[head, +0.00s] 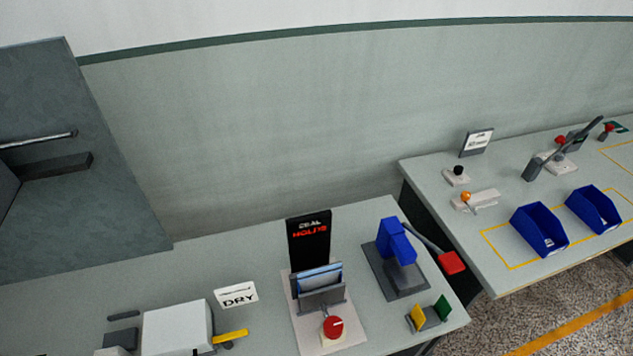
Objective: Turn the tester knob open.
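The tester is a light base plate (313,343) on the near bench with a black display panel (309,240) at its back. Neither of my grippers shows in the head view, and nothing touches the knob.
A blue press-like device with a red-ended lever (452,262) stands right of the tester. A small yellow-and-green block (428,315) is near the bench edge. A "DRY" sign (236,294) and a white box (178,328) are to the left. A second bench (440,205) holds blue bins (539,230).

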